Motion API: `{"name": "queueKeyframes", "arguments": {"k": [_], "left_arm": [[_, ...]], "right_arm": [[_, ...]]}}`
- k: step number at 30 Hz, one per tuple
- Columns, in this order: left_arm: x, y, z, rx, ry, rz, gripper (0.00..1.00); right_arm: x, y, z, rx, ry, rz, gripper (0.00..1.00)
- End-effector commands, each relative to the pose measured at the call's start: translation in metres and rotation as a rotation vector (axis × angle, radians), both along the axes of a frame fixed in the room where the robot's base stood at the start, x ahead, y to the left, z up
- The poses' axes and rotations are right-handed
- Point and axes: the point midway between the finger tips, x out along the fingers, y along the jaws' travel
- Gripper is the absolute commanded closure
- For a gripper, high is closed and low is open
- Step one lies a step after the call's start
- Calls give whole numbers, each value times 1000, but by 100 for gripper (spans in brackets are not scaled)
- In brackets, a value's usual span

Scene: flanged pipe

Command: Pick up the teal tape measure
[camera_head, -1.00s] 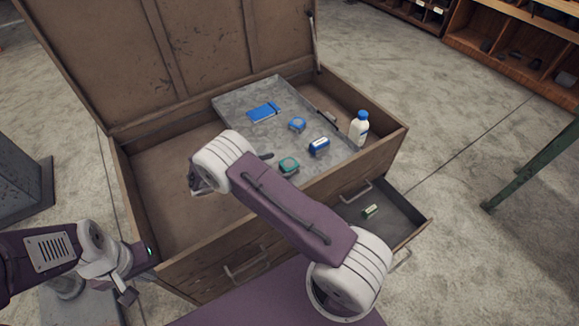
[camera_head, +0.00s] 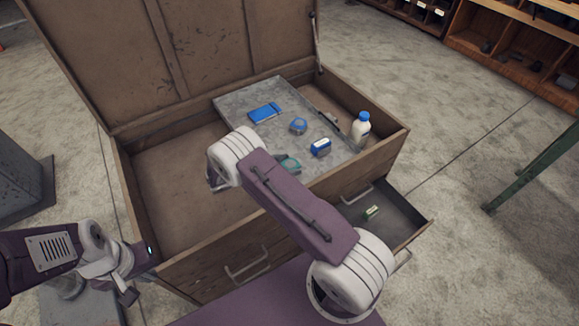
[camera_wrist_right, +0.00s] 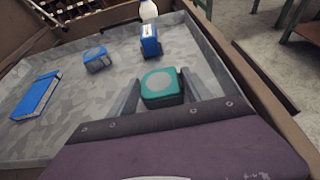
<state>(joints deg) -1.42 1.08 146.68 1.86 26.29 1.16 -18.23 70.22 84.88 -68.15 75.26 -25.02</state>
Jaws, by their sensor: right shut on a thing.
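The teal tape measure (camera_wrist_right: 161,88) sits between the two fingers of my right gripper (camera_wrist_right: 158,93) in the right wrist view, and the gripper is shut on it. It appears low in the grey tray (camera_wrist_right: 75,72); I cannot tell if it still touches the tray. In the head view the teal tape measure (camera_head: 289,164) is partly hidden by my right arm. My left gripper (camera_head: 127,292) is at the lower left of the head view, outside the chest and away from the tape measure; its finger opening is too small to judge.
The tray lies in the open wooden chest (camera_head: 160,205). It holds a blue flat box (camera_head: 265,113), a round blue item (camera_head: 298,126) and a dark blue item (camera_head: 321,147). A white bottle (camera_head: 361,128) stands at the chest's right side.

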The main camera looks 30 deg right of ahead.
Motion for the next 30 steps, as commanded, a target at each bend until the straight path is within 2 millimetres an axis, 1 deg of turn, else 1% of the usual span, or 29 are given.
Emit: {"name": "queueKeyframes", "arguments": {"k": [5,8,11,14,21,24,27,30], "left_arm": [[0,0,2,0,0,0,100],[0,0,4,0,0,0,100],[0,0,7,0,0,0,100],[0,0,11,0,0,0,100],[0,0,16,0,0,0,100],[0,0,17,0,0,0,100],[0,0,18,0,0,0,100],[0,0,18,0,0,0,100]], "right_arm": [[0,0,8,0,-1,1,95],[0,0,22,0,-2,0,95],[0,0,42,0,-4,-1,95],[-10,-17,55,-1,1,-4,95],[-38,-67,88,-1,-1,-5,95],[-48,-83,99,0,0,-3,95],[-53,-94,106,-1,-2,-2,95],[-57,-100,109,-1,0,-2,95]]}}
